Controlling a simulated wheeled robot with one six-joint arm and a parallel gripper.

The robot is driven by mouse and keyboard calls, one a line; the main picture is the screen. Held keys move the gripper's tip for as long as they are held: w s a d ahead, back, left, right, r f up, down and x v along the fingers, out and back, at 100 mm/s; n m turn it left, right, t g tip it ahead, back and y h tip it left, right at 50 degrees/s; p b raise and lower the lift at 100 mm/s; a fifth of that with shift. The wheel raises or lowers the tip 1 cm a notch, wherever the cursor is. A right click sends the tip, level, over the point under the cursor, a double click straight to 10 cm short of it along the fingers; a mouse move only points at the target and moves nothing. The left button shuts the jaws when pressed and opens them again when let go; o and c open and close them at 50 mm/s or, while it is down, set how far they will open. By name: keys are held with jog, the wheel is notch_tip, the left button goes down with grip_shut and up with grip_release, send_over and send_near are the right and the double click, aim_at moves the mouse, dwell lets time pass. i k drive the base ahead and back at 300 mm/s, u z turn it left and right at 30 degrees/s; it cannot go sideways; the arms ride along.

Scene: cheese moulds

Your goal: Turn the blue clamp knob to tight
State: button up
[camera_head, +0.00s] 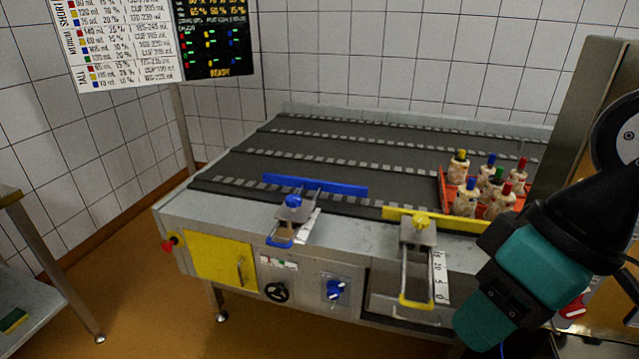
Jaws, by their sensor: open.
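A blue clamp knob (294,201) sits on a grey block on top of the blue guide's clamp, at the front edge of the conveyor in the head view. The clamp carries a long blue guide rail (316,186) over the belt, and a blue-ended slide (280,242) hangs out in front beside a white scale. The knob's marking is too small to read, so I cannot tell whether it is loose or tight. My teal and black arm shows at the right, well apart from the knob. My gripper's fingertips do not show.
A yellow knob (422,219) sits on a similar clamp with a yellow rail to the right. Several bottles with coloured caps stand at a red guide (443,189). The front panel holds another blue knob (335,288), a black handwheel (277,291) and a red button (169,244).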

aim_at(293, 202)
jog(key=u, duration=0.25)
jog(key=i, duration=1.05)
jog(key=u, duration=0.45)
